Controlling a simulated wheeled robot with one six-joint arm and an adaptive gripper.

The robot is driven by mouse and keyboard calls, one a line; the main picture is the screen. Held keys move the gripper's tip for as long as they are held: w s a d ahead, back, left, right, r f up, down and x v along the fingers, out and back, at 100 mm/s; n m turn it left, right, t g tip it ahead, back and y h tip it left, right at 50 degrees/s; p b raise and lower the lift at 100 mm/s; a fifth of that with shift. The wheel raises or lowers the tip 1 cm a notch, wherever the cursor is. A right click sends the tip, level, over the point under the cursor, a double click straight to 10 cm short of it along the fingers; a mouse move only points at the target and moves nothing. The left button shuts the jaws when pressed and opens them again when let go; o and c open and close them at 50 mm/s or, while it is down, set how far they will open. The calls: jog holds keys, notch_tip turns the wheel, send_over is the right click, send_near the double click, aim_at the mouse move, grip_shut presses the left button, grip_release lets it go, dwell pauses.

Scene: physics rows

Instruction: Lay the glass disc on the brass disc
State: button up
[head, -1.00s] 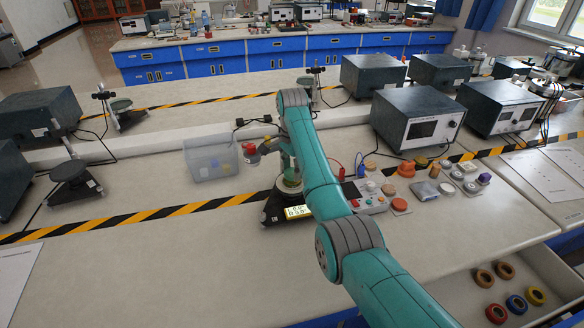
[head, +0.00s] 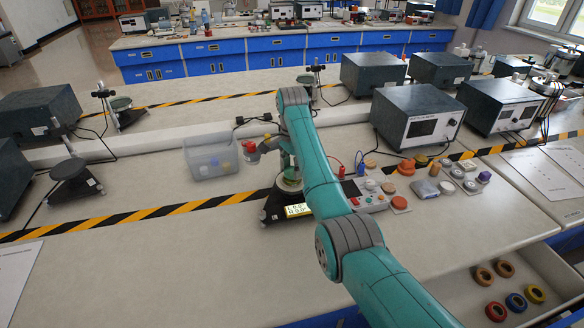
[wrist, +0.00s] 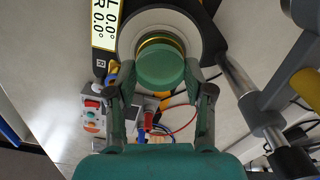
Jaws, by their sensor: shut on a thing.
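The green glass disc (wrist: 160,68) is between the two fingertips of my gripper (wrist: 157,78) in the wrist view. My gripper is shut on it. The brass disc (wrist: 160,39) shows as a yellow rim just beyond the glass disc, over a pale round plate (wrist: 139,24). The glass disc covers most of the brass disc. I cannot tell whether the two discs touch or a small gap is left. In the head view, my gripper (head: 290,172) is low over the dark instrument (head: 270,212) with a lit display, and my arm partly hides the discs.
A clear plastic bin (head: 211,158) stands to the left. A red-topped item (head: 250,150) is close behind my gripper. A control box (head: 366,196) with coloured knobs and several small discs are to the right.

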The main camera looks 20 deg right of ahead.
jog(key=shift+f, duration=0.45)
dwell(0.4)
jog(key=o, duration=1.3)
jog(key=shift+c, duration=0.2)
jog(key=shift+r, duration=0.1)
jog(key=shift+r, duration=3.4)
